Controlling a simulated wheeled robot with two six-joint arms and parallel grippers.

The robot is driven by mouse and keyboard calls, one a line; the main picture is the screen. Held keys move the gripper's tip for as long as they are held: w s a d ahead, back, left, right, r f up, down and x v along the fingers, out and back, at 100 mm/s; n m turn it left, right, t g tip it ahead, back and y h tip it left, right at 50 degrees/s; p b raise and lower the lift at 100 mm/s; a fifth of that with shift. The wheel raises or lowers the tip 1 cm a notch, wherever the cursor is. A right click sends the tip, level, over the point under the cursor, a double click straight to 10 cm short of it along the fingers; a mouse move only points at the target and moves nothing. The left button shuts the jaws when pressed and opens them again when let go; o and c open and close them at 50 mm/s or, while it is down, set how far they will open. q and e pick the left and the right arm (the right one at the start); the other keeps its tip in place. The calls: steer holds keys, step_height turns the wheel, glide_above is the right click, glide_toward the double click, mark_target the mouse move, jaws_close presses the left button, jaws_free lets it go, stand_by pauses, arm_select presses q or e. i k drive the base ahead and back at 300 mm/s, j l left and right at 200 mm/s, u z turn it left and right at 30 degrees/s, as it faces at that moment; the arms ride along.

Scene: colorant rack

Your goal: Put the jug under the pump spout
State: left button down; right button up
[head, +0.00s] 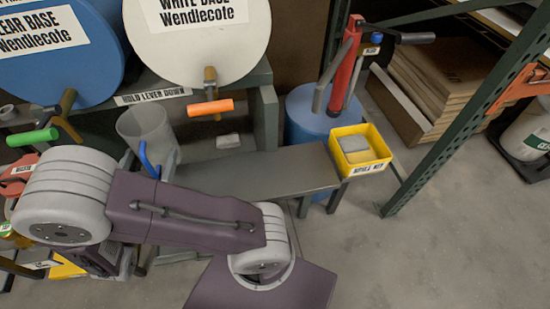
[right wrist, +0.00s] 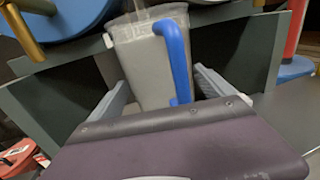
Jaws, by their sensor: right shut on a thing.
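The jug (head: 146,128) is grey and translucent with a blue handle, left of centre in the head view. It also shows upright in the right wrist view (right wrist: 143,72), its handle towards me. My right gripper (right wrist: 162,82) is shut on the jug, one finger on each side; in the head view my arm hides most of the gripper. Whether the jug's base touches anything is hidden. The red pump (head: 345,65) stands on a blue drum (head: 305,118) at the right, well apart from the jug; its grey spout (head: 322,88) points down. My left gripper is not in view.
A white drum (head: 200,55) has an orange-levered tap (head: 211,107) just right of the jug. A blue drum (head: 60,75) has a green-levered tap (head: 33,138). A grey bench (head: 250,172) runs right to a yellow bin (head: 378,138). A green rack post (head: 465,110) stands at the right.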

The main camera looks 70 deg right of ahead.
mark_target(308, 173)
steer(key=k+l, duration=0.1)
steer(key=k, duration=0.25)
steer(key=k+l, duration=0.1)
steer(key=k, duration=0.2)
steer(key=k+l+z, duration=0.3)
steer(key=k+l+u, duration=0.2)
steer(key=l, duration=0.3)
steer(key=i+l, duration=0.05)
steer(key=i, duration=0.05)
